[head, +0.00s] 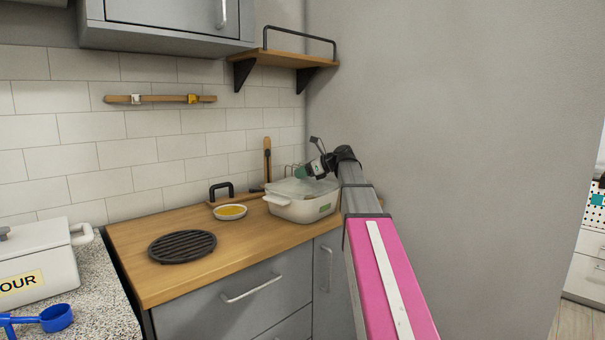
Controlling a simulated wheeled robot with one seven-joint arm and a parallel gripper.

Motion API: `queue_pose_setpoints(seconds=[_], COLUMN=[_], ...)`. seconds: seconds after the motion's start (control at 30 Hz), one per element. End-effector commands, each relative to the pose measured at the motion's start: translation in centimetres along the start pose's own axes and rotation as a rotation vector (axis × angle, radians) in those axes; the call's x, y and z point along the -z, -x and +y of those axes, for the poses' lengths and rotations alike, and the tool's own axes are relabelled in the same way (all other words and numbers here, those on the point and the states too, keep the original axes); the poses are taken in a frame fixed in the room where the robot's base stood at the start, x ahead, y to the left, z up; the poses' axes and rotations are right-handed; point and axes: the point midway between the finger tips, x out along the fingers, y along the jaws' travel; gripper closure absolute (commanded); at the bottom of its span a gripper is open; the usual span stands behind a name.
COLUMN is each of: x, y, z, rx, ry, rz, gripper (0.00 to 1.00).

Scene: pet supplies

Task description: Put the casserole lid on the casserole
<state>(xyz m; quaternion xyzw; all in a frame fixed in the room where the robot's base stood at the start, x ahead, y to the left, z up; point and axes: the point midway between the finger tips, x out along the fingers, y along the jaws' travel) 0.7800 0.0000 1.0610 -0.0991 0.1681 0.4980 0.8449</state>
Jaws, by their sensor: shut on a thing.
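The white casserole (298,212), with side handles and a small green label, stands on the wooden counter near the wall corner. The pale, see-through casserole lid (290,188) is over its opening. At this size I cannot tell whether the lid rests fully on the rim or sits slightly above it. My gripper (305,173) is at the top of the lid, shut on it. My arm reaches in from the lower right and hides the right end of the casserole. The gripper's fingertips are small and partly unclear.
A small bowl of yellow food (230,212) stands left of the casserole, with a black-handled board (222,193) behind it. A round black trivet (182,247) lies on the counter (150,285). A flour bin (38,265) and blue scoop (55,318) are at left. A wall shelf (285,60) hangs above.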

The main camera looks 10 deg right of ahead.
Motion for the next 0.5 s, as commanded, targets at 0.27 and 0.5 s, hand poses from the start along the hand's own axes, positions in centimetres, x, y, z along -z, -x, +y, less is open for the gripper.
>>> queue_pose_setpoints(seconds=[0.27, 0.5], x=[0.05, 0.38], y=[-0.03, -0.16], z=[0.0, 0.0], rx=[0.0, 0.0], ry=[0.0, 0.0], rz=[-0.002, -0.002], gripper=[1.0, 1.0])
